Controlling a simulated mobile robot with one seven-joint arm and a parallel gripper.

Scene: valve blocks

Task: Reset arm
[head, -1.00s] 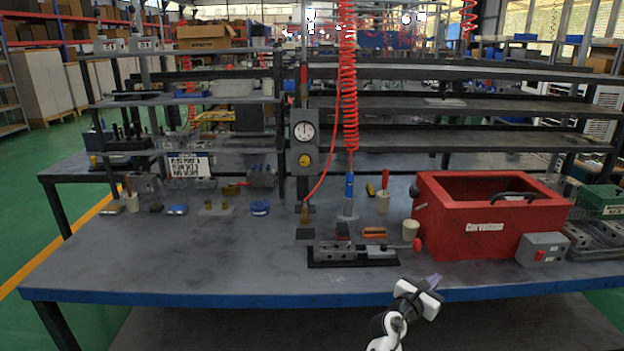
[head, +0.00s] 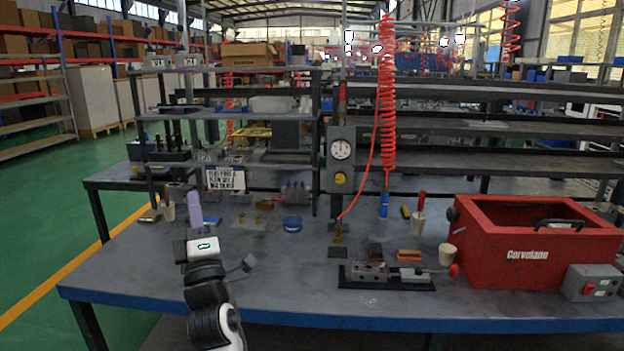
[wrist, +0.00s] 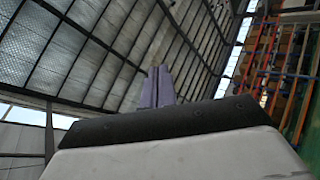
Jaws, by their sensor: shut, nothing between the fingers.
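My gripper (head: 195,210) is raised in front of the bench's left part in the head view, with its lilac fingers pointing up. The fingers are together and hold nothing. In the wrist view the closed fingers (wrist: 158,88) stand against the roof and the far shelving. My white and black arm rises from below the bench's front edge. The valve block (head: 370,271) sits on a dark base plate near the front of the bench, to the right of my gripper and well apart from it.
A red Corvolane box (head: 490,245) stands at the right of the bench (head: 270,270), with a grey switch box (head: 590,283) beside it. A red coiled hose (head: 387,100) hangs over the middle. A gauge post (head: 341,160) stands behind. The front left bench top is clear.

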